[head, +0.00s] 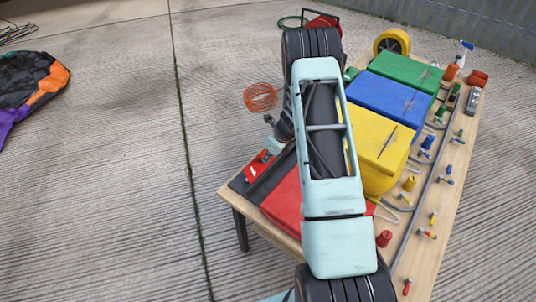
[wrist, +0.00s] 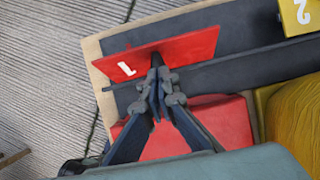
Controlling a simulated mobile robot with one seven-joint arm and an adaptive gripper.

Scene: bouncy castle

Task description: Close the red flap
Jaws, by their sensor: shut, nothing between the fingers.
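The red flap (wrist: 190,48), marked with a white 1, lies across the dark base strip in the wrist view, slanted and partly raised. In the head view the red flap (head: 257,170) shows at the table's near left corner, partly covered by my arm. My gripper (wrist: 157,80) is shut and empty, its fingertips at the flap's lower edge; I cannot tell if they touch it. In the head view my gripper (head: 272,143) is just above the flap, partly hidden. A red inflatable block (wrist: 215,122) lies below the dark rail, partly behind my fingers.
A yellow flap (wrist: 300,14) marked 2 is at the upper right. Yellow (head: 378,145), blue (head: 392,99) and green (head: 408,70) blocks line the wooden table (head: 440,215). Several small pegs and tools stand along its right side.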

